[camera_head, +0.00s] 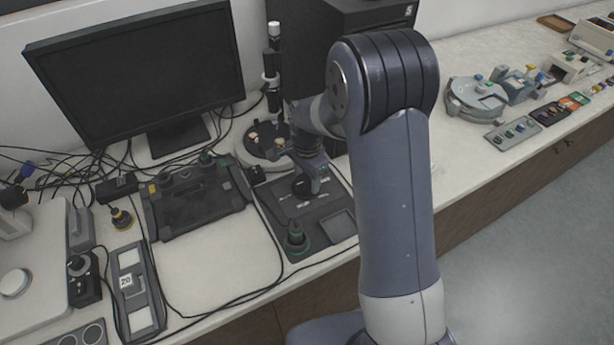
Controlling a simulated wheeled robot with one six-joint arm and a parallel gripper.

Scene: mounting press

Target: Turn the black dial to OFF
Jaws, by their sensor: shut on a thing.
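The black dial (301,187) is a dark round knob on the dark grey control panel (312,215) at the centre. My gripper (306,174) points down onto it from above and is shut on it. The fingers and wrist cover the dial's upper part, and its pointer and the OFF marking are too small to read.
A monitor (140,70) stands behind at the left. A round-based press (262,140) with a tall black column is just behind my gripper. A dark control box (195,200) is to the left. Loose cables cross the bench. The right bench holds small devices (478,98).

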